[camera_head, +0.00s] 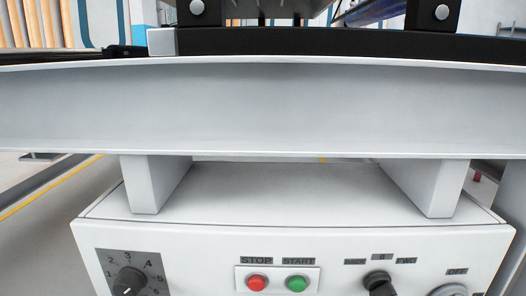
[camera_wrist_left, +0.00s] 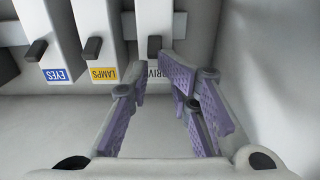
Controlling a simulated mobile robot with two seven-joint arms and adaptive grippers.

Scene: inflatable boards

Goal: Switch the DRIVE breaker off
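The DRIVE breaker (camera_wrist_left: 154,20) is a pale housing with a dark lever (camera_wrist_left: 154,46) in the left wrist view, rightmost of the row. My right gripper is in neither view. The head view shows neither gripper nor breaker.
Left of DRIVE stand the LAMPS breaker (camera_wrist_left: 92,22), with a yellow label, and the EYES breaker (camera_wrist_left: 45,20), with a blue label. A pale wall rises close on the right. The head view shows a white console (camera_head: 210,233) with knobs, a red STOP button (camera_head: 257,283) and a green START button (camera_head: 297,284).

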